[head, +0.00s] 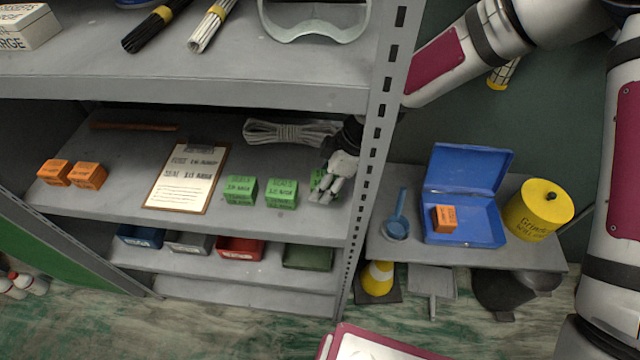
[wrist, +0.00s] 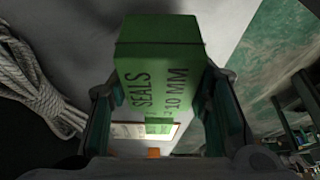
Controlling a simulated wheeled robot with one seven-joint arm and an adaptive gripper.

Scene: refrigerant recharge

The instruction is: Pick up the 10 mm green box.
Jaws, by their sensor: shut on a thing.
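The green box (wrist: 158,65) reads "SEALS 10 MM" in the wrist view and sits between my two fingers. It also shows in the head view (head: 318,180), mostly hidden behind my gripper (head: 330,184) at the right end of the middle shelf. My gripper is shut on this box, one finger on each side. I cannot tell whether the box touches the shelf or is just above it. Two other green boxes stand to its left, a nearer one (head: 282,194) and a farther one (head: 240,190); their labels are too small to read surely.
The shelf's slotted upright (head: 378,150) is close to my gripper's right. Coiled rope (head: 290,132) lies behind. A clipboard (head: 187,178) and orange boxes (head: 88,176) lie left. An open blue case (head: 465,225) with an orange box stands on the side table (head: 395,247).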

